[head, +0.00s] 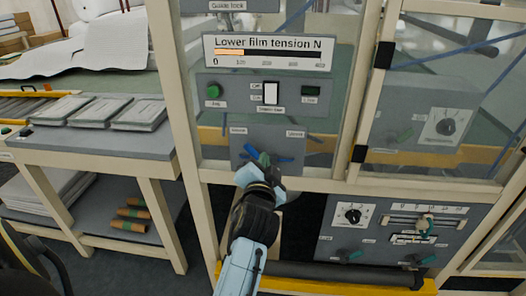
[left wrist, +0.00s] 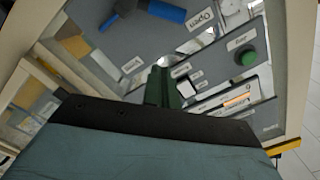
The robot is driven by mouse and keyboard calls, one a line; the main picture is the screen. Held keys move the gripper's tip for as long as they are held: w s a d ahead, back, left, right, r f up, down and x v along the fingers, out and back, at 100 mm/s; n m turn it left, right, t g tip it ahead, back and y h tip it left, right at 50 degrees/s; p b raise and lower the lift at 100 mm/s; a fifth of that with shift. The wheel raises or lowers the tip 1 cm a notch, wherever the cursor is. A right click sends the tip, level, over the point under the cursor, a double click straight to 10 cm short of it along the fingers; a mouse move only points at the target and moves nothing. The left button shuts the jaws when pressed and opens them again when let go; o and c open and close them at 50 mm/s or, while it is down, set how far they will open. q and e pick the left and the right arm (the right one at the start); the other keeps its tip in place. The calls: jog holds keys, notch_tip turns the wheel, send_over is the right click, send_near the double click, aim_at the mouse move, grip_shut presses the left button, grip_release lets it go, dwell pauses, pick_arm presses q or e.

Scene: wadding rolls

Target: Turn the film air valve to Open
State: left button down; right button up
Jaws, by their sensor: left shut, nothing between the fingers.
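The air valve is a blue lever (head: 250,151) on a grey panel below the film tension panel in the head view. It also shows as a blue bar (left wrist: 165,11) at the top of the left wrist view. A white label reading Open (left wrist: 201,18) is beside it there. My left gripper (head: 264,160) is shut and empty in front of the lever and hides part of it. Its green fingers (left wrist: 158,86) also show in the left wrist view, apart from the blue bar in that picture. Whether they touch the lever is unclear. My right gripper is not in view.
Above the valve is a panel with a green button (head: 213,92) and a white switch (head: 271,93). A lower control panel (head: 332,248) has a dial and slider. A yellow-edged ledge runs below. A grey table (head: 100,146) with flat packs stands left.

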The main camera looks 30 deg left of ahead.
pick_arm(q)
jog(key=v, duration=0.3)
jog(key=shift+s+d, duration=0.15)
jog(key=shift+s, duration=0.15)
jog(key=shift+f, duration=0.1)
jog(key=w+d+f+m+g+h, duration=0.1)
jog(key=d+f+h, duration=0.25)
jog(key=f, duration=0.75)
jog(key=d+f+m+g+h, duration=0.1)
jog(key=d+f+h, duration=0.3)
jog(key=f, duration=0.6)
jog(key=s+d+f+g, duration=0.2)
jog(key=s+f, duration=0.2)
jog(key=f, duration=0.5)
jog(key=s+d+f+g, duration=0.2)
jog(key=s+d+f, duration=0.15)
jog(key=f, duration=0.45)
jog(key=s+a+f+n+g+h+b, duration=0.15)
jog(key=s+f+g, duration=0.25)
jog(key=s+f, duration=1)
jog(key=s+a+f+n+g, duration=0.1)
jog(key=s+a+f+g, duration=0.1)
jog(key=s, duration=0.8)
jog(key=s+a+f+g, duration=0.2)
jog(key=s+a+f, duration=0.3)
jog(key=s, duration=0.6)
jog(key=shift+s+a+n, duration=0.25)
jog(key=shift+n, duration=0.1)
